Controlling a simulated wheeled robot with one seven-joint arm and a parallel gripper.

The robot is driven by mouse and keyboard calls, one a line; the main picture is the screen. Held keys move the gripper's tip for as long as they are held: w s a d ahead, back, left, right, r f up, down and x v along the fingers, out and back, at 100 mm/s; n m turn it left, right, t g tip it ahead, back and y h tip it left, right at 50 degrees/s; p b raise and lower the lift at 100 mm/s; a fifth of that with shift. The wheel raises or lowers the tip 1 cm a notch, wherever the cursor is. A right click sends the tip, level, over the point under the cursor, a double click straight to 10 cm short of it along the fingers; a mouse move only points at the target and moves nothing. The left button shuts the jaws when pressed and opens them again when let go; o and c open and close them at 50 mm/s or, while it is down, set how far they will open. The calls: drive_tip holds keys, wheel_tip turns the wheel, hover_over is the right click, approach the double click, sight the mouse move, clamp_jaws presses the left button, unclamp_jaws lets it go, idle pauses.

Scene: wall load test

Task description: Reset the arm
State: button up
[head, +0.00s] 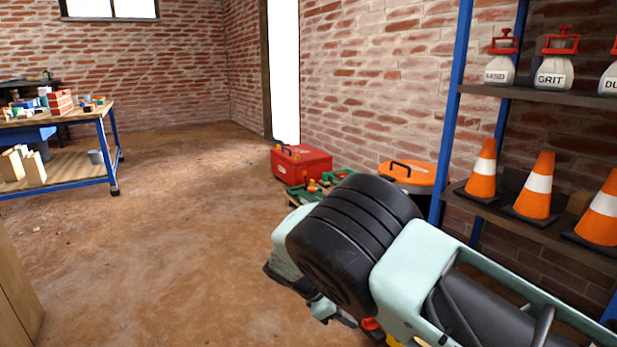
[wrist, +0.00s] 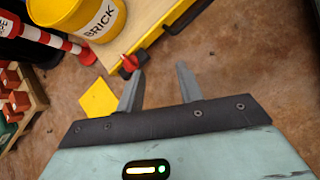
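My arm (head: 410,270) reaches in from the lower right of the head view, folded and pointing down, with a black ribbed joint and pale green links. It hides the floor behind it, and my gripper's fingers cannot be made out in that view. In the wrist view my gripper (wrist: 158,80) has its two grey fingers apart, with only brown floor between them. The gripper is empty. A small red and black object (wrist: 129,64) lies just beyond the left fingertip; I cannot tell whether they touch.
A red toolbox (head: 301,162) and orange-lidded bin (head: 414,173) stand near the wall. Open floor (head: 180,220) lies left of my arm.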

drive_tip(key=s+r+m+g+y+p, duration=0.1)
drive_tip(key=s+r+m+y+p, duration=0.25)
drive_tip(key=s+r, duration=0.7)
drive_tip(key=s+r+m+g+y+p, duration=0.2)
drive_tip(key=s+r+m+y+p, duration=0.15)
drive_tip(key=s+r, duration=0.7)
drive_tip(key=s+d+r+m+t+y+p, duration=0.25)
drive_tip(key=s+d+r+p, duration=0.25)
drive_tip(key=s+r, duration=0.7)
wheel_tip(320, 180, up, 38)
drive_tip(key=p, duration=3.7)
drive_tip(key=shift+g, duration=0.35)
drive_tip(key=shift+s+d+f+m+h, duration=0.1)
drive_tip(key=shift+m+h, duration=0.15)
